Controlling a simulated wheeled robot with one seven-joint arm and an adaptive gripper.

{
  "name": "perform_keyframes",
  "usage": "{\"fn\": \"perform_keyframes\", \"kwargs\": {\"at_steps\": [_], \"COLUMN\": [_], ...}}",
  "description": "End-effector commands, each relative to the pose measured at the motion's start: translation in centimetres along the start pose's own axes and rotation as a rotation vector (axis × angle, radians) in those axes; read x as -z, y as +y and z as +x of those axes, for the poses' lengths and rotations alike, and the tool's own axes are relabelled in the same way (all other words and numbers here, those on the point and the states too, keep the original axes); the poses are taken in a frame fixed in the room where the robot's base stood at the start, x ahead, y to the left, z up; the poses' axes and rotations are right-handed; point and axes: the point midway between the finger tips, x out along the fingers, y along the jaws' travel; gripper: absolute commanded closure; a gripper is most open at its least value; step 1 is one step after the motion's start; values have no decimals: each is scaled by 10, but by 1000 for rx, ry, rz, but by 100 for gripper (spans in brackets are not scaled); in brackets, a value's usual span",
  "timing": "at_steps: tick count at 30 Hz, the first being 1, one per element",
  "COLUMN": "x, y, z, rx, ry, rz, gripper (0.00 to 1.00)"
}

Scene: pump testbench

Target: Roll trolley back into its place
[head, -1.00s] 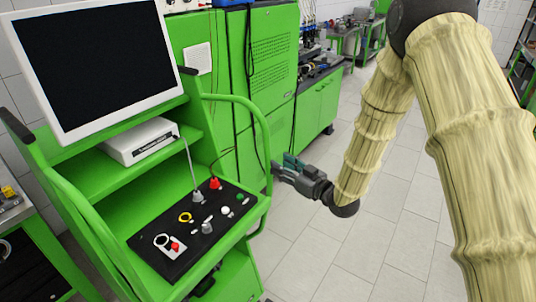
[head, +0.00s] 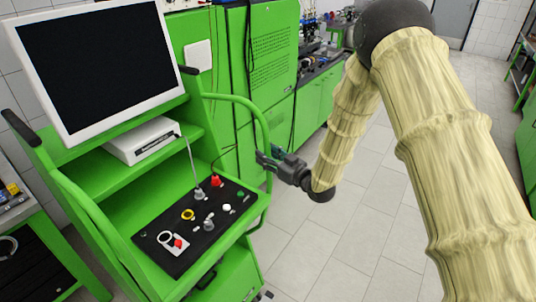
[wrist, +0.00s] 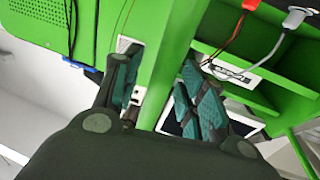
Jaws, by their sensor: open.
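The green trolley (head: 75,190) stands at the left in the head view, with a monitor (head: 95,65) on top, a white box (head: 141,140) on its shelf and a black control panel (head: 195,226) in front. Its curved green side rail (head: 262,130) is on the right side. My gripper (head: 262,158) is open beside this rail, its fingers close to it; I cannot tell if they touch it. In the wrist view my gripper's dark fingers (wrist: 160,95) are spread, with the trolley's green shelf (wrist: 268,85) beyond them at the right.
Tall green cabinets (head: 270,60) stand behind the trolley, with a lower cabinet (head: 312,115) farther back. A bench (head: 25,225) stands close at the left. The tiled floor (head: 340,240) to the right of the trolley is clear.

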Motion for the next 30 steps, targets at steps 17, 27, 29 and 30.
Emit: {"fn": "perform_keyframes", "kwargs": {"at_steps": [17,27,29,30], "x": [0,-1,-1,-1], "y": [0,4,6,8], "z": [0,0,0,1], "rx": [0,-7,-13,-17], "ry": [0,0,1,1], "rz": [0,0,0,0], "gripper": [100,100,100,100]}}
